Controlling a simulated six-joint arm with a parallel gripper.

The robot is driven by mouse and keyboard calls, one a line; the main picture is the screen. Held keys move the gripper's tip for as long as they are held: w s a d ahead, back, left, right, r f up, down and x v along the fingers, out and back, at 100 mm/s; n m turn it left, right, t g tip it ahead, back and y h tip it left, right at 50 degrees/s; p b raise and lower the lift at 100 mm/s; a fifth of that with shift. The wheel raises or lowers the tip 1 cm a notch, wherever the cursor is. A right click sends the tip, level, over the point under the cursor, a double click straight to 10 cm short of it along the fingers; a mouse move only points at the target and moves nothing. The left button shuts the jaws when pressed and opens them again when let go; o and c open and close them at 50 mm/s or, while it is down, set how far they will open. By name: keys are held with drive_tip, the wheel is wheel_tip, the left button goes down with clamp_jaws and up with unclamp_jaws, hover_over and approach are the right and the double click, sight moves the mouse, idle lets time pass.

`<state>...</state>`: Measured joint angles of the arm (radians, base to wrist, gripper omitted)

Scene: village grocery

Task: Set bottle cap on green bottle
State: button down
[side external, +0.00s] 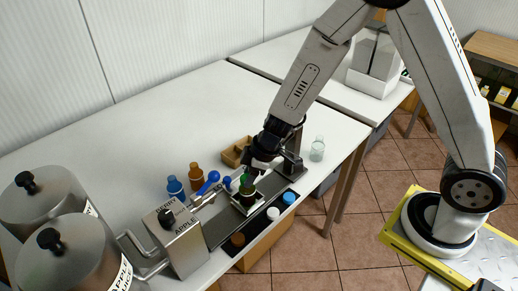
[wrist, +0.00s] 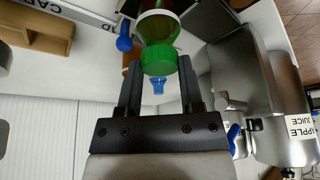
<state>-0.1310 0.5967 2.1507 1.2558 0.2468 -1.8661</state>
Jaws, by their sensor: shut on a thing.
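The green cap (wrist: 160,60) sits between the two dark fingertips of my gripper (wrist: 159,72) in the wrist view, and my gripper is shut on it. The bottle (wrist: 158,28), dark with a green part and a pale band, is right against the cap's far side. I cannot tell whether the cap is seated on its neck. In the side view the green bottle (side external: 247,190) stands upright on the metal filling station, with my gripper (side external: 253,173) just above it. My fingers partly hide the bottle's top there.
Brown (side external: 237,240), white (side external: 272,213) and blue (side external: 288,197) caps lie in front. A wooden tray (side external: 236,152) is behind, a clear jar (side external: 317,149) right. Steel tanks (side external: 70,262) stand left.

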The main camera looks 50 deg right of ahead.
idle(0.4)
unclamp_jaws()
idle(0.4)
drive_tip(key=shift+r, duration=3.5)
drive_tip(key=s+d+r+m+h, duration=0.2)
drive_tip(key=s+d+m+h, duration=0.1)
drive_tip(key=s+d+m, duration=0.6)
drive_tip(key=s, duration=0.3)
drive_tip(key=shift+s+d+r+g, duration=0.2)
drive_tip(key=shift+d+r+g, duration=0.05)
drive_tip(key=shift+r+g, duration=0.1)
